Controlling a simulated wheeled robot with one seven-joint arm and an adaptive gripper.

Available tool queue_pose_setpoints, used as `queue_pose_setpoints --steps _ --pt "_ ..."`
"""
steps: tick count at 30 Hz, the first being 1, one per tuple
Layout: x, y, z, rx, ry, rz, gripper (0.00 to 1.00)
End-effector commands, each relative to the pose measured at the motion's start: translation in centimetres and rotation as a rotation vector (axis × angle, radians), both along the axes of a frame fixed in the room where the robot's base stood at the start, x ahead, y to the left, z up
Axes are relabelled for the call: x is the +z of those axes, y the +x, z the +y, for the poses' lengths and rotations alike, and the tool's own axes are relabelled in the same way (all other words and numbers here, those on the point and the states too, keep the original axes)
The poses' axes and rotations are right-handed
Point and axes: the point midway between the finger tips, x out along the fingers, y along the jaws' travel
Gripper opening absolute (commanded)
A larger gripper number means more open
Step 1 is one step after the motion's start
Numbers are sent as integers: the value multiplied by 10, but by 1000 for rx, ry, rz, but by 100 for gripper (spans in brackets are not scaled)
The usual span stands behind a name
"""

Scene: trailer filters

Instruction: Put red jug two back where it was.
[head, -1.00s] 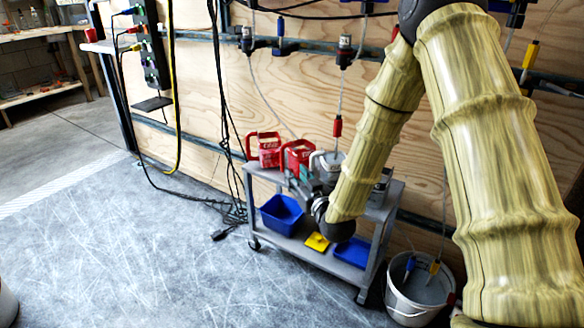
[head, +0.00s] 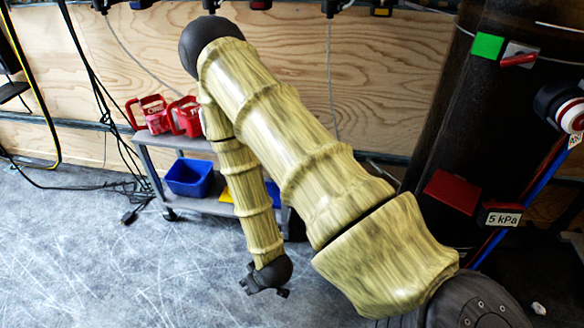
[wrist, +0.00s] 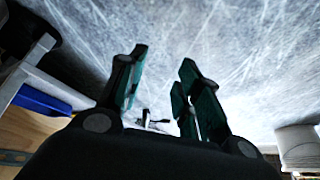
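Two red jugs stand side by side on the top shelf of the grey cart (head: 160,138): a left red jug (head: 150,115) and a right red jug (head: 185,117). I cannot tell which is jug two. My arm covers the rest of the cart top to their right. My gripper (head: 263,291) hangs low over the floor in front of the cart, apart from the jugs. In the wrist view its fingers (wrist: 163,62) are spread with only floor between them, so it is open and empty.
A blue bin (head: 189,178) and a yellow item (head: 226,194) are on the cart's lower shelf. Cables hang left of the cart. A dark column with a red box (head: 452,191) stands at right. A pale bucket (wrist: 300,148) shows in the wrist view.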

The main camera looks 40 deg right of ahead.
Motion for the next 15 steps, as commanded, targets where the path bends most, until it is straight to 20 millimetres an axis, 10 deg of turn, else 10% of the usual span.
queue_pose_setpoints --steps 6,15 --pt "-41 -129 4 -25 -29 326 34" --pt "-48 -180 4 -41 -44 456 34"
